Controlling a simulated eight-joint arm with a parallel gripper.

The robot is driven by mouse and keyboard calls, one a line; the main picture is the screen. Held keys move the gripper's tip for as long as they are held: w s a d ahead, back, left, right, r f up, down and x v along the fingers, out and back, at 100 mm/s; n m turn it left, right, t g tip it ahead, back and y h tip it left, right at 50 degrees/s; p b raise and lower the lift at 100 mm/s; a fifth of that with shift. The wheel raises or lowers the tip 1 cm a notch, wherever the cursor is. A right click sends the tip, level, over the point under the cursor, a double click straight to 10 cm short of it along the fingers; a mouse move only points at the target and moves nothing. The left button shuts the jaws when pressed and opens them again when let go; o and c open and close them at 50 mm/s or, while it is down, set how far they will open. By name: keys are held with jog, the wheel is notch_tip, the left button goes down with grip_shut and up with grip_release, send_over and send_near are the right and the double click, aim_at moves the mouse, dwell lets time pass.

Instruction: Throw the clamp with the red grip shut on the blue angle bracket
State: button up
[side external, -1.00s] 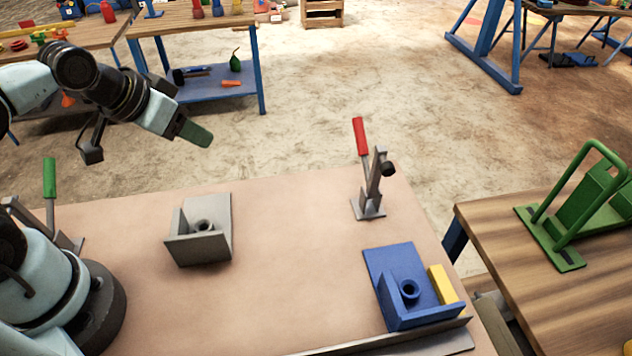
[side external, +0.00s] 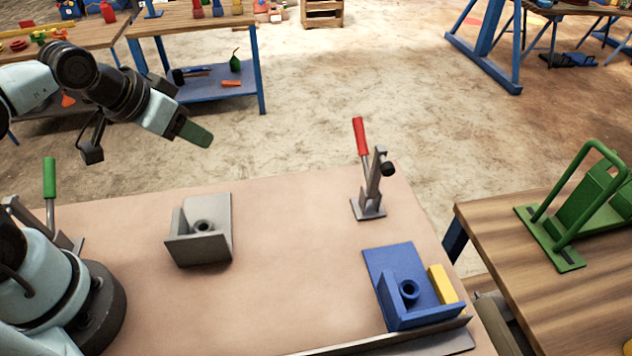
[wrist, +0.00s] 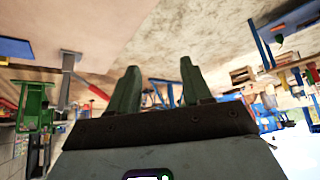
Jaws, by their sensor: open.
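The clamp with the red grip (side external: 360,138) stands on the table, its handle up and its arm raised with a black tip. The blue angle bracket (side external: 384,264) lies in front of it, with a yellow block (side external: 442,284) at its right side. My gripper (side external: 197,133) is above the table's far left, well left of the clamp and empty. In the wrist view its two green fingers (wrist: 158,82) are apart. The red grip (wrist: 98,92) and clamp base show left of them there, and a bit of the blue bracket (wrist: 15,48) at the left edge.
A grey angle bracket (side external: 200,240) sits mid-left on the table (side external: 290,260). A clamp with a green grip (side external: 50,178) stands at the far left, by my base. A metal strip (side external: 400,342) runs along the front. The table between the two brackets is clear.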

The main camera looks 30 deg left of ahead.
jog(key=shift+w, duration=0.1)
jog(key=shift+c, duration=1.1)
jog(key=shift+w+d+r, duration=0.15)
jog(key=shift+w+r, duration=0.05)
jog(key=shift+r, duration=0.1)
jog(key=shift+c, duration=1.1)
jog(key=w+d+r+m+g+h, duration=0.1)
jog(key=w+d+r, duration=0.1)
jog(key=w, duration=0.1)
jog(key=w+d+r+m+g+h, duration=0.1)
jog(key=w+d+r, duration=0.1)
jog(key=w+d+r+m+g+h, duration=0.1)
jog(key=w+d+r, duration=0.1)
jog(key=w, duration=0.1)
jog(key=shift+w+r+m, duration=0.1)
jog(key=shift+w+m, duration=0.2)
jog(key=shift+m, duration=0.1)
grip_shut()
jog(key=m+g+h, duration=0.4)
jog(key=m, duration=0.2)
send_near(367, 153)
jog(key=s+d+f+g, duration=0.1)
jog(key=s+d, duration=0.1)
jog(key=d, duration=0.4)
jog(key=shift+s+d+f, duration=0.35)
